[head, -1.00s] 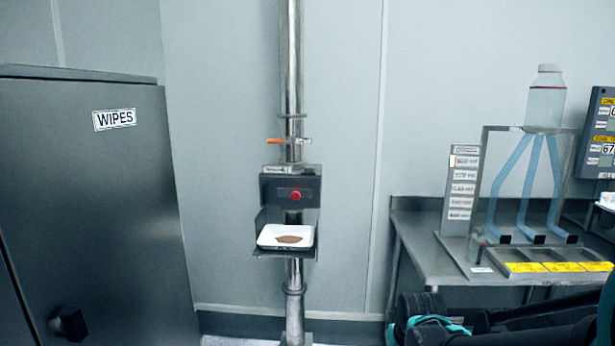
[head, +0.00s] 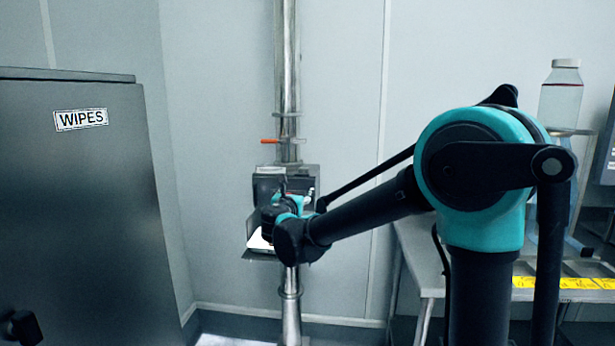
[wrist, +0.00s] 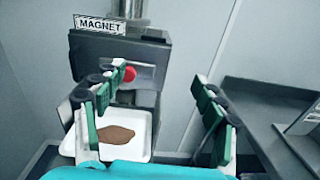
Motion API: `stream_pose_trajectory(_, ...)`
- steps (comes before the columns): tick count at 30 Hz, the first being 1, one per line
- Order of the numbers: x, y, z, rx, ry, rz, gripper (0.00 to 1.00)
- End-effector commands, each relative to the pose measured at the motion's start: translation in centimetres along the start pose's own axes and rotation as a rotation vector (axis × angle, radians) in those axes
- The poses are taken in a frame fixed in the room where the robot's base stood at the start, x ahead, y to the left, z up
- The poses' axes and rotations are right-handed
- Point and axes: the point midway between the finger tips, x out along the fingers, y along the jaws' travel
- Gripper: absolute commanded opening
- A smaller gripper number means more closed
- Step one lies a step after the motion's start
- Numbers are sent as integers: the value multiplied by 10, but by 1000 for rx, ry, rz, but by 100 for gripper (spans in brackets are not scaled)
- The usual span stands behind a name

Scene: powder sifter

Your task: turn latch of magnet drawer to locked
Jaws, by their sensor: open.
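The magnet drawer (wrist: 95,55) is a dark box with a "MAGNET" label, mounted on a steel pipe. In the head view the dark box (head: 268,184) is partly hidden by my arm. A red round knob (wrist: 130,73) sits on its front, partly covered by my left finger; I cannot tell its turned position. My gripper (wrist: 160,85) is open and empty in front of the drawer, with its green-padded fingers spread. The left finger overlaps the knob in the picture; contact cannot be told. The right finger is well to its right.
A white tray (wrist: 142,142) with brown powder (wrist: 118,134) is below the drawer. An orange handle (head: 269,141) sits higher on the pipe (head: 287,60). A dark "WIPES" cabinet (head: 75,190) stands left, and a steel table (head: 418,262) stands right.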

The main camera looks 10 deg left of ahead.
Motion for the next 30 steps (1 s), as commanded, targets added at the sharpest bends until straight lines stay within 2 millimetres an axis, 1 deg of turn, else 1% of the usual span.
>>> stream_pose_trajectory(1,-1,10,3,-31,-13,14,71)
stream_pose_trajectory(3,1,15,6,-55,-23,23,71)
stream_pose_trajectory(5,5,16,6,-60,-25,23,71)
stream_pose_trajectory(8,18,15,6,-58,-24,21,71)
stream_pose_trajectory(24,123,16,8,-54,-22,19,71)
stream_pose_trajectory(30,155,17,9,-54,-22,20,71)
